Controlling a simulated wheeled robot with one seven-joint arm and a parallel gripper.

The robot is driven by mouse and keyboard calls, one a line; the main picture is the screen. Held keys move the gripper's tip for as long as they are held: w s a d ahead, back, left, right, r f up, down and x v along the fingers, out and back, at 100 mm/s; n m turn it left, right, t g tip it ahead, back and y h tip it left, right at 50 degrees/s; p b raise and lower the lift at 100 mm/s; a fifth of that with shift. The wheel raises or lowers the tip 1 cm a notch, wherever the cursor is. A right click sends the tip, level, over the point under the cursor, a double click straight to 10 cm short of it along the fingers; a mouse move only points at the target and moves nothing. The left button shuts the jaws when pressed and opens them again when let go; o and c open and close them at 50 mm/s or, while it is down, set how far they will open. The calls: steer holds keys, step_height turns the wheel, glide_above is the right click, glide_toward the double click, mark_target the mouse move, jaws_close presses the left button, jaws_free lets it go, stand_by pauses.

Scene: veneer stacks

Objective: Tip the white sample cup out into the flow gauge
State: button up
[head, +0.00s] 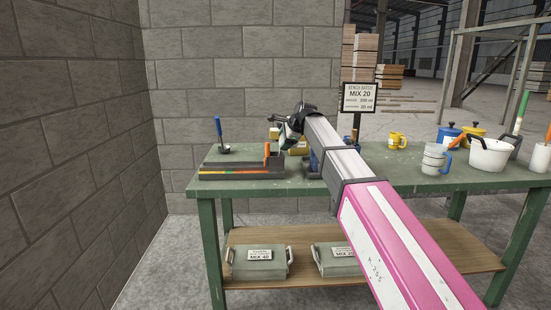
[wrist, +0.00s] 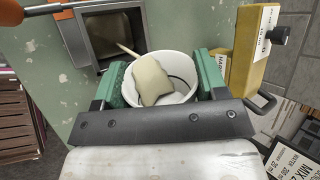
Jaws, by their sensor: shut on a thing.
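My gripper (wrist: 160,85) is shut on the white sample cup (wrist: 183,97), with a green finger on each side of its wall. A cream mass (wrist: 152,80) shows in the cup and reaches past its far rim. A thin cream strand (wrist: 128,49) runs from it toward a grey square-mouthed container (wrist: 147,30), which looks like the flow gauge. The cup's mouth is close to that container. In the head view my gripper (head: 283,134) is over the back left of the green bench, and the cup cannot be made out clearly there.
A yellow container (wrist: 254,45) with a black cap stands right of the cup. On the green bench (head: 400,183) are a dark rack (head: 240,172), a blue-handled ladle (head: 222,140), a yellow mug (head: 397,140) and a white bucket (head: 489,156). A grey block wall stands behind.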

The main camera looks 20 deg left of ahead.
steer(key=shift+s+a+r+n+t+h, duration=0.1)
steer(key=shift+s+a+n+t+h, duration=0.25)
steer(key=shift+a+h, duration=0.2)
stand_by(0.6)
steer(key=shift+s+a+r+n+t+h+p, duration=0.1)
steer(key=shift+s+a+n+t+h+p, duration=0.2)
steer(key=shift+h, duration=0.25)
stand_by(0.8)
steer(key=shift+w+d+f+m+g+y, duration=0.2)
steer(key=shift+w+d+m+g+y, duration=0.5)
steer(key=shift+d+y, duration=0.35)
steer(key=shift+a, duration=0.2)
